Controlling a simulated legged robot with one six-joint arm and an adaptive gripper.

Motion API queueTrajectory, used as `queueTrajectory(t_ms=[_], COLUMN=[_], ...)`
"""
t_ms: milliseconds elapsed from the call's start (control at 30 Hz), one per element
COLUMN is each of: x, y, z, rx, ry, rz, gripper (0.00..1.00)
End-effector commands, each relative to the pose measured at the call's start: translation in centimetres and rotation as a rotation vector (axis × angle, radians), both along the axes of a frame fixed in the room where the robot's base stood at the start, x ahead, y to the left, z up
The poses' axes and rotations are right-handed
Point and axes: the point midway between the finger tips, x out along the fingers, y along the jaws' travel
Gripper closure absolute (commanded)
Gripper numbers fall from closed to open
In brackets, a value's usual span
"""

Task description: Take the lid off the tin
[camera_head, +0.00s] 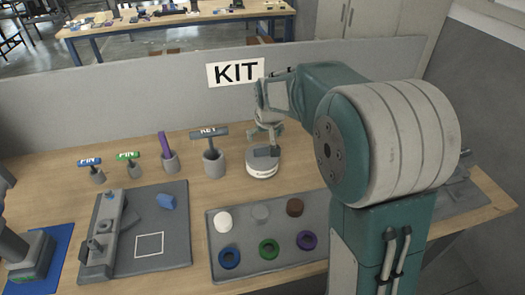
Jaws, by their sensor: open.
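The tin (262,171) is a low, round, pale container with a small dark label on its front. It stands on the wooden table right of the middle row of holders. A dark grey block-like handle (266,152) shows on top of it, so the lid looks to be on the tin. My gripper (265,136) points down just above and behind the handle. Its fingers look spread, one to each side. I cannot tell whether they touch the handle.
A grey tray (215,262) with round pieces and coloured rings lies in front. A grey fixture board (178,255) lies to its left. A low partition (120,115) closes the back.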

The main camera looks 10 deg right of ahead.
Motion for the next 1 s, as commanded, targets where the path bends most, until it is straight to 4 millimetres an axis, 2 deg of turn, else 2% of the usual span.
queueTrajectory(t_ms=[100,367,600,933,967,1000], x=[0.8,1.6,2.7,3.1,3.1,3.1], y=[-0.2,-0.2,0.2,0.2,0.2,0.1], z=[-2.1,-4.2,-7.7,-8.3,-8.3,-8.3], rx=[0.001,0.003,0.002,0.002,0.002,0.003], ry=[0.004,0.003,0.003,0.0,0.0,0.0], rz=[-0.001,-0.001,-0.001,-0.001,-0.001,-0.001], gripper=[0.0,0.0,0.0,0.0,0.13,0.31])
